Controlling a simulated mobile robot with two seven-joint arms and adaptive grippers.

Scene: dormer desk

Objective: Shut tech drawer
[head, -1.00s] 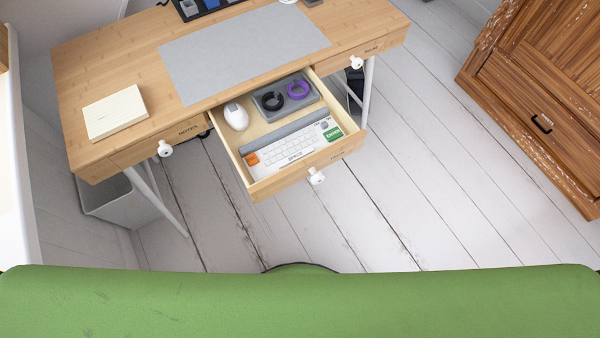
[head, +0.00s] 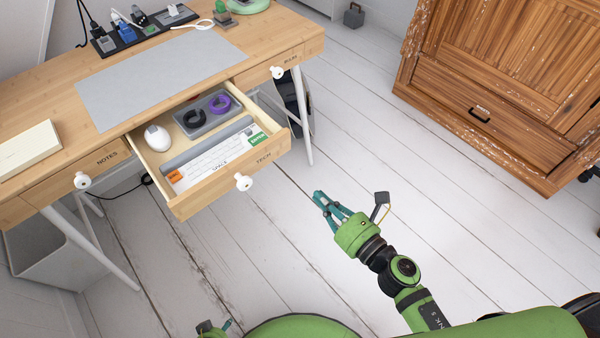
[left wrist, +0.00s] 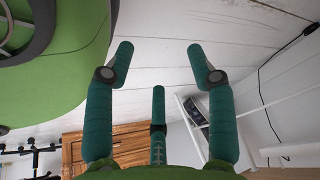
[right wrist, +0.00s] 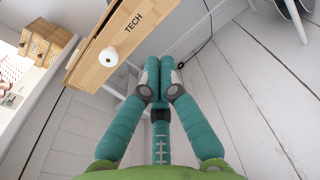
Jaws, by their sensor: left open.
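The tech drawer (head: 225,185) is pulled out of the middle of the desk, its front marked TECH with a round white knob (head: 243,182). Inside it are a white mouse, a keyboard and a grey tray with a black and a purple ring. My right gripper (head: 322,200) is in front and to the right of the drawer, apart from it. In the right wrist view its fingers (right wrist: 159,68) are together and empty, with the drawer front (right wrist: 122,35) beyond them. My left gripper (left wrist: 160,53) is open and empty; in the head view only a bit shows at the bottom edge.
The notes drawer (head: 70,182) and the right-hand drawer (head: 285,65) are closed. A desk leg (head: 302,115) and a dark object stand right of the open drawer. A wooden cabinet (head: 490,90) is at the right. The white floor in front of the desk is clear.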

